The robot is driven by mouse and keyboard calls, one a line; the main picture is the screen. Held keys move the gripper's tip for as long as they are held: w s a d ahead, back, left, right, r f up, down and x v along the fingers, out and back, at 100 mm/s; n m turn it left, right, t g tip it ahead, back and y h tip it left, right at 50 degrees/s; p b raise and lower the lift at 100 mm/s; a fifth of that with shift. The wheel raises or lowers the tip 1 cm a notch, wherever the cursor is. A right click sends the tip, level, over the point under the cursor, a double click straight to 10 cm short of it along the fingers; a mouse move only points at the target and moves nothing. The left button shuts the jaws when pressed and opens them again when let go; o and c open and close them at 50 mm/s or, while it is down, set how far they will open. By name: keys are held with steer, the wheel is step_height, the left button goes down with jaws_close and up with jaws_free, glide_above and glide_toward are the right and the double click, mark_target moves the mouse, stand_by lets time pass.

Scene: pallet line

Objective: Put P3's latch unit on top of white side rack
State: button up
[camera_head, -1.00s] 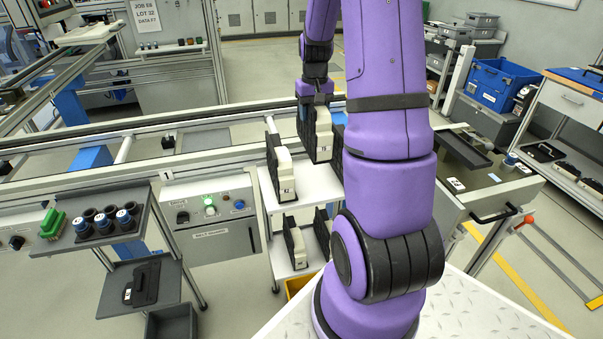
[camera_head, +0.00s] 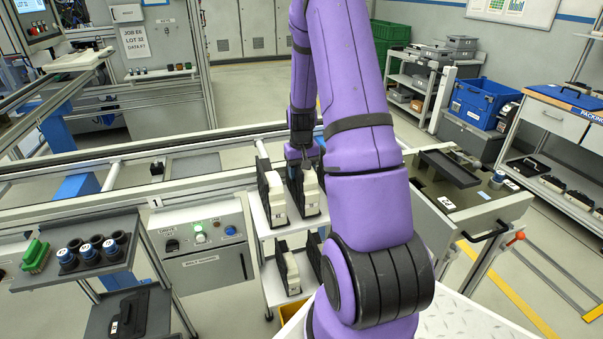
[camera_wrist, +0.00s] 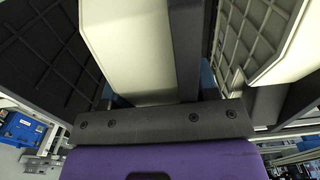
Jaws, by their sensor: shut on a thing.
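My gripper (camera_head: 303,155) is shut on a latch unit (camera_head: 310,199) with a cream body and a dark back plate. The unit is upright at the top of the white side rack (camera_head: 293,229). I cannot tell whether its base touches the shelf. A similar latch unit (camera_head: 276,200) stands just left of it on the same shelf, with a narrow gap between them. In the wrist view the held unit's cream body (camera_wrist: 128,45) fills the middle, close to the gripper. Its fingertips are hidden there. No P3 marking is readable.
Further latch units (camera_head: 290,270) stand on the rack's lower shelf. A grey belt control box (camera_head: 204,245) is left of the rack. A drawer cabinet with a dark tray (camera_head: 449,168) is to the right, beyond my arm. The conveyor rail runs behind.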

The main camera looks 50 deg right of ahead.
steer(key=shift+f, duration=0.45)
steer(key=o, duration=1.4)
